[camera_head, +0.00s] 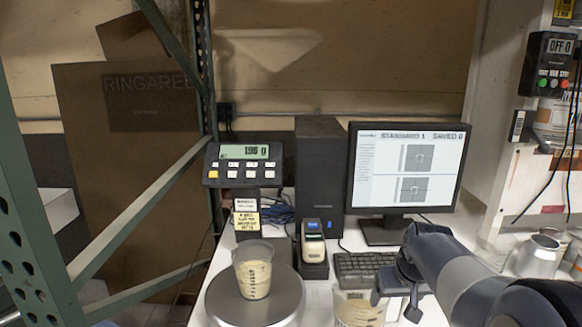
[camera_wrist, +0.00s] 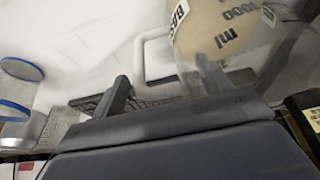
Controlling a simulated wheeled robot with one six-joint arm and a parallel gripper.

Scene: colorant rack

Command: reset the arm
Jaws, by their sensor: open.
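My arm (camera_head: 455,275) reaches in from the right front in the head view. My gripper (camera_head: 400,298) points down over the bench, just right of a clear container with cream contents (camera_head: 356,312), which is cut off by the bottom edge. In the wrist view my gripper (camera_wrist: 168,84) has its two fingers well apart with nothing between them. A clear container with cream contents and "BASE" and "1000 ml" markings (camera_wrist: 212,32) lies beyond the right finger; I cannot tell whether they touch.
A beaker with cream liquid (camera_head: 253,275) stands on the round scale pan (camera_head: 218,299). Behind are the scale display (camera_head: 243,165), handheld device (camera_head: 313,246), black tower (camera_head: 319,180), keyboard (camera_head: 365,268) and monitor (camera_head: 407,170). Metal cans (camera_head: 540,255) stand at right; a green rack frame (camera_head: 35,240) at left.

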